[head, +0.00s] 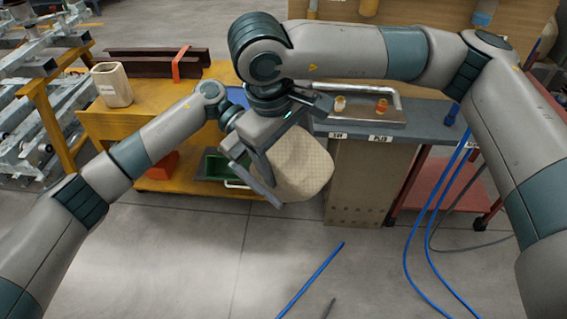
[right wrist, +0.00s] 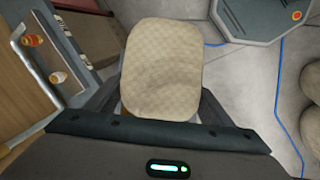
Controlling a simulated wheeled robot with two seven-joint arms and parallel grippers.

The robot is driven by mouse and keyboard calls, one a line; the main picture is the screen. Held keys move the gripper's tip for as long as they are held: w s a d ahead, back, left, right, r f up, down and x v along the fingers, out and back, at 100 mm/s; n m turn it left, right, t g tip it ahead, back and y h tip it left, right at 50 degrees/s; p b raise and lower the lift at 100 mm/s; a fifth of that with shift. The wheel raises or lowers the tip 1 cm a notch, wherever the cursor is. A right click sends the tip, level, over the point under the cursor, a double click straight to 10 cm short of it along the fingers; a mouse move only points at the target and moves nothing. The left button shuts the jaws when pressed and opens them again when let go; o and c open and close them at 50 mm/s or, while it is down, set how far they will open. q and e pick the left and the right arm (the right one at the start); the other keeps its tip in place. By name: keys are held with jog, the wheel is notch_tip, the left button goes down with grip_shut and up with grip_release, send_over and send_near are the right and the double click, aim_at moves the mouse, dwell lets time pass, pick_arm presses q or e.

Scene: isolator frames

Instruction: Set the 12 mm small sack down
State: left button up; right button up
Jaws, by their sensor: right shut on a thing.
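My right gripper (head: 266,168) is shut on a beige, quilted-looking small sack (head: 305,165). The sack hangs in the air, tilted, in front of the bench; nothing shows touching it from below. In the right wrist view the sack (right wrist: 160,65) fills the space ahead of the palm, with a dark finger at each side of its lower end. My left arm comes in from the left. Its end passes behind my right gripper, and I cannot make out the left gripper.
A grey-topped bench (head: 432,122) carries a metal tray (head: 385,118) with small orange-and-white items. A yellow bench (head: 115,125) holds a cream container (head: 112,85) and brown rails (head: 155,62). A green bin (head: 213,165) sits low.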

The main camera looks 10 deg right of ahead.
pick_arm(q)
jog(key=c, duration=1.2)
jog(key=shift+c, duration=0.4)
pick_arm(e)
jog(key=o, duration=1.2)
jog(key=shift+r, duration=0.1)
jog(key=v, duration=1.1)
jog(key=shift+r, duration=0.4)
jog(key=shift+s, duration=0.1)
